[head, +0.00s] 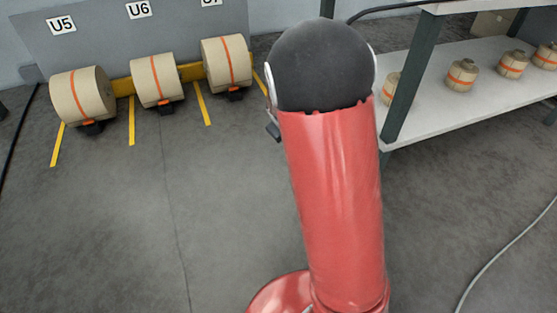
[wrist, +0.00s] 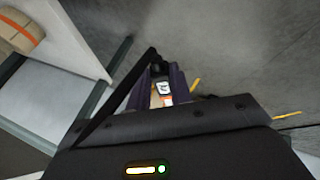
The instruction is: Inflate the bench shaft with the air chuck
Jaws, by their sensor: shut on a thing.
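In the wrist view my gripper (wrist: 160,92) is shut on a dark thing (wrist: 160,69) at the fingertips, which looks like the air chuck; its shape is mostly hidden. A black hose-like strip (wrist: 119,92) runs from it down to the left. A small patch of tan, white and orange shows between the fingers; I cannot tell whether it is part of the held thing or lies behind it. In the head view my red arm hides the gripper. I cannot make out the bench shaft in either view.
A white bench shelf (head: 440,110) with several small kraft rolls stands at right, its dark leg (head: 410,80) beside my arm. Large kraft rolls (head: 82,97) sit below the U5 and U6 signs. A black hose (head: 385,9) runs behind my arm. Grey floor is clear at left.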

